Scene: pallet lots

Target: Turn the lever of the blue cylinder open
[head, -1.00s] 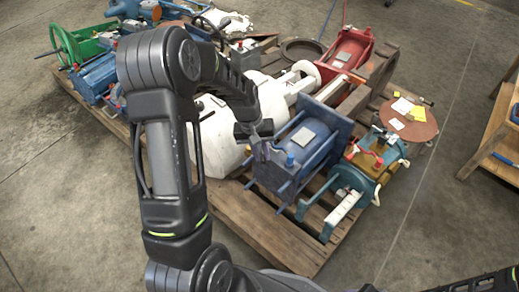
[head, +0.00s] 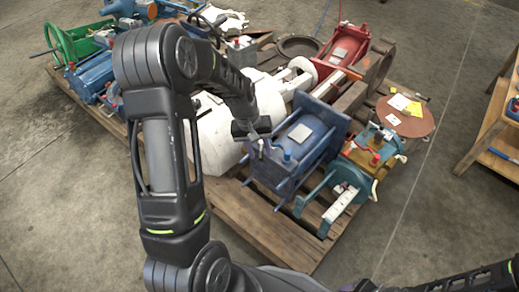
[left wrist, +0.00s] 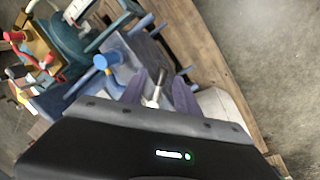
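The blue cylinder (head: 304,136) lies in a frame of end plates and rods on the wooden pallet (head: 262,226). A small blue cap (head: 287,155) stands on its near end; it also shows in the left wrist view (left wrist: 100,62). My left gripper (head: 257,147) is at that near end, on the left. In the left wrist view its two purplish fingers (left wrist: 159,92) are apart, with a pale metal lever (left wrist: 153,92) between them. A gap shows beside the lever, so the gripper looks open around it. My right gripper is out of view.
A white machine part (head: 215,135) lies left of the cylinder. A teal device (head: 345,190) and a yellow one (head: 370,155) stand close on the right. A red cylinder (head: 345,47) is behind. A wooden bench (head: 492,135) stands at far right. Concrete floor is clear in front.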

